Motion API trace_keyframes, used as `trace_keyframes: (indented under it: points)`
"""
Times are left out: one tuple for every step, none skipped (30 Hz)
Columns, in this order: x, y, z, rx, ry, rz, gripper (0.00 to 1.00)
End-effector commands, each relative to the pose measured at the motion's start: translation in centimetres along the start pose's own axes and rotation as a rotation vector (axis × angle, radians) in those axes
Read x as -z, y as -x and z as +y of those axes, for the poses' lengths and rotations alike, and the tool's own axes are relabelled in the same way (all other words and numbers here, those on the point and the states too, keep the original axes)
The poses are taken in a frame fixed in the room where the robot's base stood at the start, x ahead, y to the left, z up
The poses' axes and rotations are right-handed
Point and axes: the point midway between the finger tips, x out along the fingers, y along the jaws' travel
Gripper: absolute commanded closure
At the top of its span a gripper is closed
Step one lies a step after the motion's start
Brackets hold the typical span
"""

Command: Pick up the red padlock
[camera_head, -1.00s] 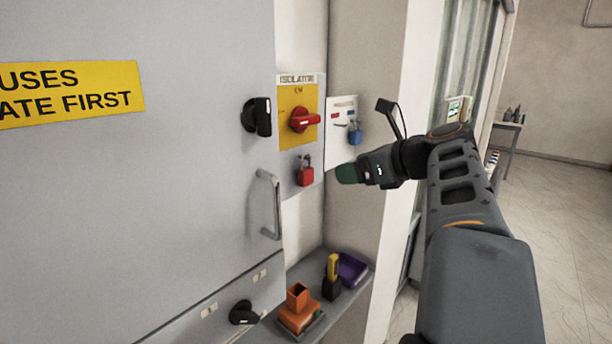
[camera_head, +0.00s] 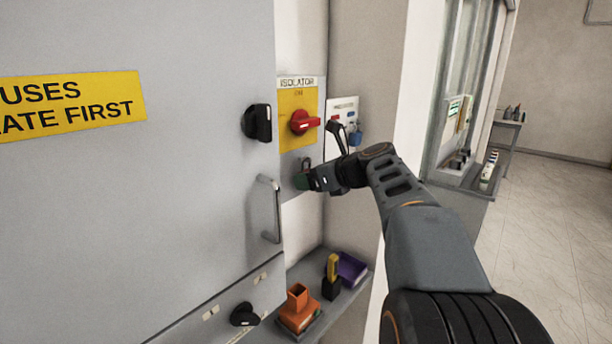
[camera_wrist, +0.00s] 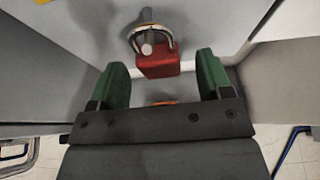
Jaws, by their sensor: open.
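The red padlock (camera_wrist: 158,64) shows in the wrist view with its shackle around a grey peg on the grey panel. My gripper (camera_wrist: 162,85) is open, with its two green fingertips on either side of and just short of the padlock body. In the head view my gripper (camera_head: 301,181) is at the panel below the red isolator switch (camera_head: 303,122). There it hides the padlock body, and only part of the shackle (camera_head: 306,163) shows above the fingers.
A cabinet door handle (camera_head: 270,208) sticks out left of my gripper. A blue padlock (camera_head: 355,134) hangs on a white board at the right. A shelf below holds an orange holder (camera_head: 298,300), a black and yellow item (camera_head: 332,276) and a purple tray (camera_head: 352,268).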

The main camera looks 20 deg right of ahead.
Motion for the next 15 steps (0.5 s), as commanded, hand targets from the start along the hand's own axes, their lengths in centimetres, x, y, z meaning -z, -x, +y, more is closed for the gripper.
trace_keyframes:
  points:
    - [-0.04,-0.55,0.06,-0.003,0.0,0.001,0.28]
    - [-0.04,-0.75,0.04,-0.002,0.0,0.0,0.28]
    - [-0.04,-0.95,0.03,-0.001,0.0,0.0,0.28]
    - [-0.03,-1.07,0.03,0.0,0.001,0.0,0.28]
    - [-0.03,-1.15,0.03,0.0,0.001,0.0,0.28]
    - [-0.02,-1.21,0.03,0.0,0.001,-0.001,0.28]
    - [-0.02,-1.23,0.03,0.0,0.001,-0.001,0.28]
    - [-0.01,-1.23,0.03,0.0,0.001,-0.001,0.28]
    - [-0.01,-1.23,0.02,0.0,0.001,-0.001,0.28]
    - [-0.01,-1.22,0.02,0.0,0.001,-0.001,0.28]
    - [0.0,-1.22,0.02,0.0,0.001,-0.001,0.28]
    - [0.0,-1.21,0.02,0.0,0.001,-0.001,0.28]
    - [0.0,-1.21,0.02,0.0,0.0,-0.001,0.31]
    - [-0.01,-1.2,0.02,0.0,0.0,-0.001,0.33]
    - [0.0,-1.2,0.01,0.0,0.0,-0.001,0.37]
